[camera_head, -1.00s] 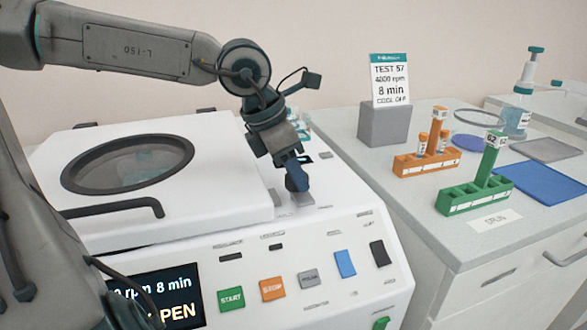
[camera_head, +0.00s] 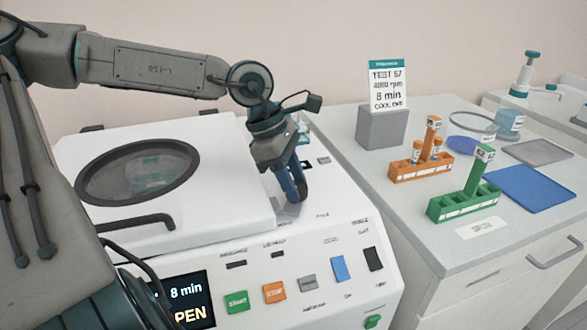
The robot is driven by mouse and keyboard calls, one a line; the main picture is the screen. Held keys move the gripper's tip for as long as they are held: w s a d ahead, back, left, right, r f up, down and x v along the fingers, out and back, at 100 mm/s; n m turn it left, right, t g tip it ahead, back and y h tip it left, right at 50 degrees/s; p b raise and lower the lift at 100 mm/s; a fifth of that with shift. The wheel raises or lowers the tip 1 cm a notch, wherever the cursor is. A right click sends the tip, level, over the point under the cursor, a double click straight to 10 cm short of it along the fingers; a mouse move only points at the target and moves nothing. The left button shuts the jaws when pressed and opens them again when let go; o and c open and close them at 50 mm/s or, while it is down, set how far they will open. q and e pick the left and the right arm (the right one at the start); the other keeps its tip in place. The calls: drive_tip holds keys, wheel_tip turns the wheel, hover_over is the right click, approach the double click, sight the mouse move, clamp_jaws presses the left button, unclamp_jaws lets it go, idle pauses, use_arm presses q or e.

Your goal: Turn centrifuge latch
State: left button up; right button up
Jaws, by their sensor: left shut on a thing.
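The white centrifuge (camera_head: 335,226) stands at the lower left, its lid (camera_head: 228,205) down, with a round dark-rimmed window (camera_head: 140,172) and a dark handle (camera_head: 135,223). Its display (camera_head: 184,303) shows "8 min" and part of "OPEN". My left gripper (camera_head: 295,192) points down at the right side of the lid. Its fingers are shut on a dark, rounded latch knob (camera_head: 302,190) above a grey plate (camera_head: 288,214). The fingers hide part of the latch. My right gripper is not in view.
Green, orange, grey, blue and dark buttons line the centrifuge front. On the right counter are an orange tube rack (camera_head: 420,165), a green rack (camera_head: 463,203), a blue mat (camera_head: 530,188) and a grey block with a test card (camera_head: 382,127).

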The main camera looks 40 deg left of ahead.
use_arm(q)
drive_tip(key=m+g+p, duration=0.1)
drive_tip(key=m+p, duration=0.1)
drive_tip(key=m+g+p, duration=0.1)
drive_tip(key=m, duration=0.1)
drive_tip(key=shift+w+r+m+p, duration=0.1)
drive_tip(key=shift+w+m+p, duration=0.05)
drive_tip(key=shift+m+p, duration=0.25)
drive_tip(key=shift+m, duration=0.4)
drive_tip(key=shift+w+m+g, duration=0.1)
drive_tip(key=shift+m+g, duration=0.3)
drive_tip(key=shift+m, duration=0.1)
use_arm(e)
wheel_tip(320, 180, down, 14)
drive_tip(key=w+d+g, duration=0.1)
use_arm(q)
drive_tip(key=shift+f+m+g+b, duration=0.2)
drive_tip(key=shift+m+g+b, duration=0.2)
drive_tip(key=shift+m, duration=0.8)
drive_tip(key=shift+m+g+b, duration=0.3)
drive_tip(key=shift+m+g, duration=0.1)
drive_tip(key=shift+m, duration=0.7)
drive_tip(key=shift+w+r, duration=0.1)
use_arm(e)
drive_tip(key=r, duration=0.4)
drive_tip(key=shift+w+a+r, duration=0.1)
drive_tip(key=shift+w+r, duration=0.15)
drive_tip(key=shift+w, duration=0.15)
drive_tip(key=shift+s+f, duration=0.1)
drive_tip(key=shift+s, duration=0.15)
